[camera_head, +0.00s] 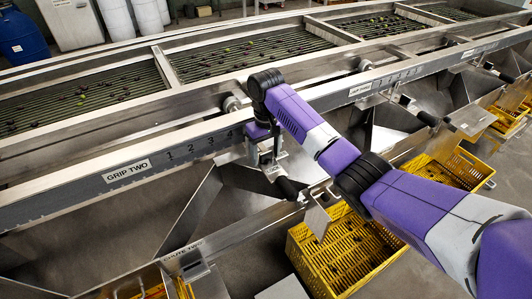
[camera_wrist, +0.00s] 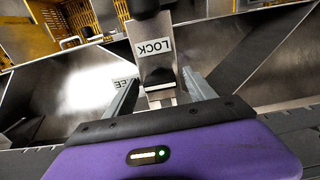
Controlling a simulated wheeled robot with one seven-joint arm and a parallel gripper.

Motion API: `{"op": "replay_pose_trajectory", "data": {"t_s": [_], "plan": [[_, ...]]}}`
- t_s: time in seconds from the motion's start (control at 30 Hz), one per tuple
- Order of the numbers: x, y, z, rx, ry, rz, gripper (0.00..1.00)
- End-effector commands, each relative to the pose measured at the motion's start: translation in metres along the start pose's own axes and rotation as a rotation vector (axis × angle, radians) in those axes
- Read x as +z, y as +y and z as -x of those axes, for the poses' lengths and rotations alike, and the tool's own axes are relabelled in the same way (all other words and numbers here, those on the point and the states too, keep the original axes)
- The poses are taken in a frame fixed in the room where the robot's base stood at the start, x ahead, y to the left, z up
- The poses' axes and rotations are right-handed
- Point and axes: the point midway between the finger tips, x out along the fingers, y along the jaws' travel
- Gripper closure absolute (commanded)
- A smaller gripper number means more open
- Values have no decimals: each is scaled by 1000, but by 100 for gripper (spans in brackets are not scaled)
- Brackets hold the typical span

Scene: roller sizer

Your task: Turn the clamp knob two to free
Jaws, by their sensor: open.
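The rail label GRIP TWO (camera_head: 129,171) is at the left, with a numbered scale beside it. My gripper (camera_wrist: 160,78) is at this rail, right of the scale. In the wrist view its two grey fingers are apart, one on each side of a metal bracket with a LOCK plate (camera_wrist: 154,47). A dark piece with a pale edge (camera_wrist: 160,86) lies between the fingers; I cannot tell whether it is the clamp knob or whether a finger touches it. A second label, partly hidden by the left finger, shows only its last letters. A black handle (camera_head: 288,188) sticks out below my gripper.
Yellow crates (camera_head: 345,250) stand below the chutes at the right. The label GRIP THREE (camera_head: 361,89) is farther along the rail. Roller beds with small fruit lie behind it. Sloping steel chute walls (camera_head: 190,210) are close below my gripper. A blue barrel (camera_head: 20,38) stands at the back left.

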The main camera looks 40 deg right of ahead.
Motion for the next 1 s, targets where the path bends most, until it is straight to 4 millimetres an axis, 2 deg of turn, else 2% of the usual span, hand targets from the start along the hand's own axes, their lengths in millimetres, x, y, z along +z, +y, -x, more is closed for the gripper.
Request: {"op": "replay_pose_trajectory", "data": {"t_s": [0.17, 0.5, 0.6, 1.0], "plan": [[-1, 0, 11, 0, 2, 0, 36], [0, 0, 66, 0, 2, 0, 36], [0, 0, 74, 0, 2, 0, 36], [0, 0, 78, 0, 0, 0, 36]]}}
